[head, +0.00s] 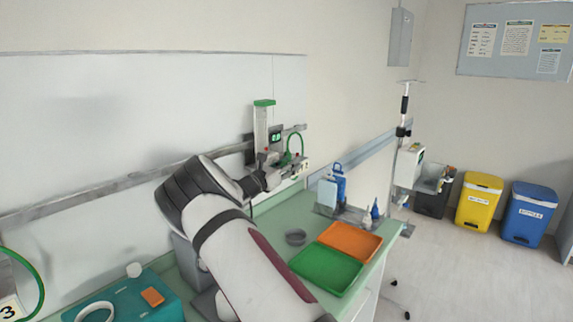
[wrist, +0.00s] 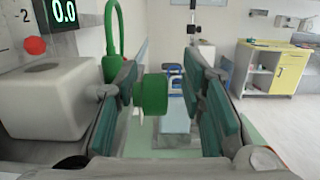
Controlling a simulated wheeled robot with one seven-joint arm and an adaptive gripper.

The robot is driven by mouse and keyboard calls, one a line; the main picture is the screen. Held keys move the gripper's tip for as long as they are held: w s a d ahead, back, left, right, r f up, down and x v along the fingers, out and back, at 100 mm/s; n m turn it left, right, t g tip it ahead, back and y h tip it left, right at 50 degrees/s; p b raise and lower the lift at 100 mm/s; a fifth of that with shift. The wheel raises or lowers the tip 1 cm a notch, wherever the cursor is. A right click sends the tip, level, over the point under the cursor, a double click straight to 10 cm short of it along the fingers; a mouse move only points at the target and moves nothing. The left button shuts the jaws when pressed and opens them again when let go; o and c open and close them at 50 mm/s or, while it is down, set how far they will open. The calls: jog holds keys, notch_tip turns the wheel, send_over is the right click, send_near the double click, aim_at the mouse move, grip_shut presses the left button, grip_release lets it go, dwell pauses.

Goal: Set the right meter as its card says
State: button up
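The right meter (head: 261,128) is on the wall rail, a clear upright tube with a green cap and a small lit display (head: 277,135). In the wrist view its display (wrist: 64,12) reads 0.0, and a red ball (wrist: 35,45) sits near the -2 mark. Its green knob (wrist: 152,94) is between the fingers of my gripper (wrist: 165,82). The gripper is open; the knob is close to the left finger and clearly apart from the right one. In the head view my gripper (head: 272,176) is at the meter's base. A small white card (head: 306,167) hangs beside it, too small to read.
A green hose (head: 297,143) loops beside the meter.

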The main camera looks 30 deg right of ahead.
jog(key=shift+w+a, duration=0.1)
jog(key=shift+a, duration=0.2)
jog(key=v, duration=0.7)
jog(key=shift+f, duration=0.1)
